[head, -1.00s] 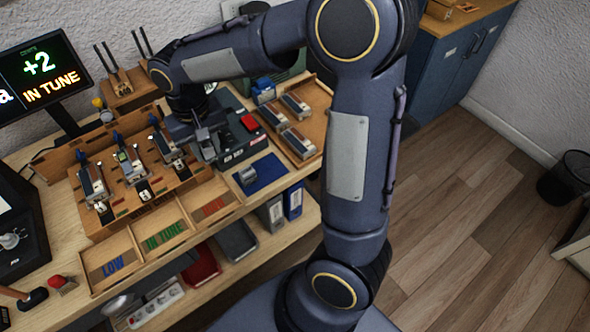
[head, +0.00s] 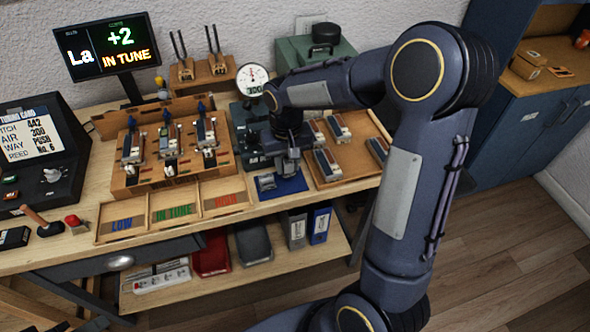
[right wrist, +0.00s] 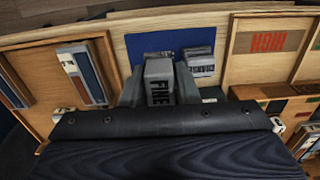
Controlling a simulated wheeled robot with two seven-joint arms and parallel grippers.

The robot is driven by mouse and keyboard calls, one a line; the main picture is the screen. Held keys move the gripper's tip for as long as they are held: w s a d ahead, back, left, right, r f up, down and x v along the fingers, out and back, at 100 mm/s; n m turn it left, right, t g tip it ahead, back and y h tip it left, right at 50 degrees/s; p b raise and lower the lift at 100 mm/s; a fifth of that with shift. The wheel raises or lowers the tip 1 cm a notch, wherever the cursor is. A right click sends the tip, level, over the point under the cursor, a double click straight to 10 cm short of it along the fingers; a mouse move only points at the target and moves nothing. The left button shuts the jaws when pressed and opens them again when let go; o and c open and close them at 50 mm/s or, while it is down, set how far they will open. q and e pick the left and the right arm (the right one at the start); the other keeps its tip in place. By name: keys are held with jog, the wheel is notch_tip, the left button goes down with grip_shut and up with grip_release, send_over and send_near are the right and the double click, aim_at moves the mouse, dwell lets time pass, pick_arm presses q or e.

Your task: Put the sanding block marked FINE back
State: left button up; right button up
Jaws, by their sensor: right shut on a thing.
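The grey sanding block marked FINE (right wrist: 159,82) is between the fingers of my right gripper (right wrist: 160,92), which is shut on it. In the head view the right gripper (head: 291,163) points down over the right part of the blue mat (head: 292,185). The mat also shows in the right wrist view (right wrist: 145,42). I cannot tell whether the block touches the mat. A second grey block (right wrist: 201,62) sits on the mat beside it; its label is unreadable. It also shows in the head view (head: 266,182). My left gripper is not in view.
A wooden tray (head: 352,178) with several reed blocks lies right of the mat. The LOW, IN TUNE and third red-marked compartments (head: 172,213) are to the left, below the rack (head: 128,183). A dial gauge (head: 252,80) stands behind. The bench front edge is close to the mat.

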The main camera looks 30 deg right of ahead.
aim_at(294, 180)
jog(key=shift+w+d+f, duration=0.2)
jog(key=shift+d+f, duration=0.3)
jog(key=shift+f, duration=0.15)
jog(key=shift+w+d+f, duration=0.2)
jog(key=shift+d+f, duration=0.3)
jog(key=shift+f, duration=0.1)
jog(key=f, duration=0.3)
jog(key=shift+w+d+f, duration=0.15)
jog(key=shift+d, duration=0.2)
jog(key=shift+f, duration=0.3)
jog(key=shift+f, duration=0.15)
jog(key=o, duration=1)
jog(key=shift+o, duration=0.2)
